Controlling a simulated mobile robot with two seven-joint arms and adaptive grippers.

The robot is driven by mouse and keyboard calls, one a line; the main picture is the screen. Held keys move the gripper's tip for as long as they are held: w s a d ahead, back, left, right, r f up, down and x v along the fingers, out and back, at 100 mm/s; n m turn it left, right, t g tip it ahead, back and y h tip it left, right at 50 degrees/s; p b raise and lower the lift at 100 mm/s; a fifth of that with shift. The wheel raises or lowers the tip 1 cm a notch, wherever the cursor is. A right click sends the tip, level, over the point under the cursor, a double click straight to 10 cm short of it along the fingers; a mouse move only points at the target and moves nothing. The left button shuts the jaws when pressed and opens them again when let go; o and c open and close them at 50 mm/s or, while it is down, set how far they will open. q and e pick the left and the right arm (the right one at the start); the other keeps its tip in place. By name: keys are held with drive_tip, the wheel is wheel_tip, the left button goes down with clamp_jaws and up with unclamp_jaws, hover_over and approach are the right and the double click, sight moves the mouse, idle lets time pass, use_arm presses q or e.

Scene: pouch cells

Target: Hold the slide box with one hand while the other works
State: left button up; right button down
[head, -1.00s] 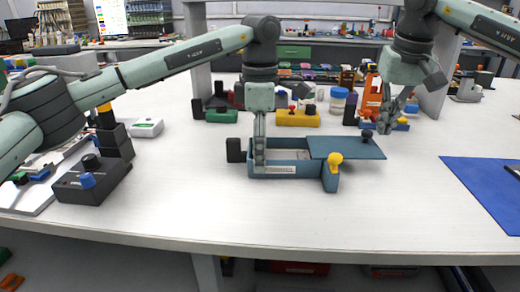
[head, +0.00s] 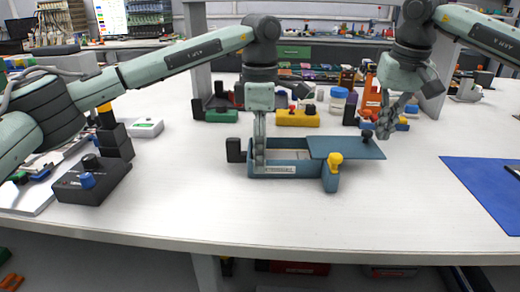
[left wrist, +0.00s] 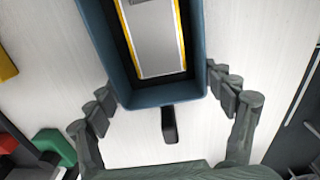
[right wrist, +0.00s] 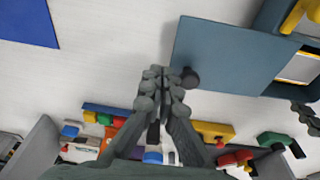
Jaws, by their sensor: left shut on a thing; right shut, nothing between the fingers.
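The blue-grey slide box (head: 300,171) stands on the white table. Its flat lid (head: 346,148) is slid out to the right, so the left part is open. A dark knob (head: 366,136) stands on the lid. Inside lies a grey flat piece with yellow edges (left wrist: 154,40). My left gripper (head: 260,168) is shut on the box near its left end, with fingers on both sides in the left wrist view (left wrist: 168,92). My right gripper (head: 384,131) is shut and empty, just right of the knob; the right wrist view shows its fingertips (right wrist: 163,75) beside the knob.
A yellow knob (head: 335,159) sits on a blue post at the box's front right. A dark control box (head: 92,182) is further left, a blue mat (head: 485,185) at right. Jars and coloured blocks line the back. The front table is clear.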

sight(319, 141)
drive_tip(key=shift+a, duration=0.1)
idle(0.6)
drive_tip(key=shift+s+a, duration=0.15)
drive_tip(key=shift+a, duration=2.05)
drive_tip(key=shift+s+a, duration=0.15)
drive_tip(key=shift+a, duration=2)
drive_tip(key=shift+s+a, duration=0.15)
drive_tip(key=shift+a, duration=2.05)
drive_tip(key=shift+d+r, duration=0.25)
drive_tip(key=shift+r, duration=0.75)
drive_tip(key=shift+d+r, duration=0.3)
drive_tip(key=shift+r, duration=0.7)
drive_tip(key=shift+d+r, duration=0.25)
drive_tip(key=shift+r, duration=0.75)
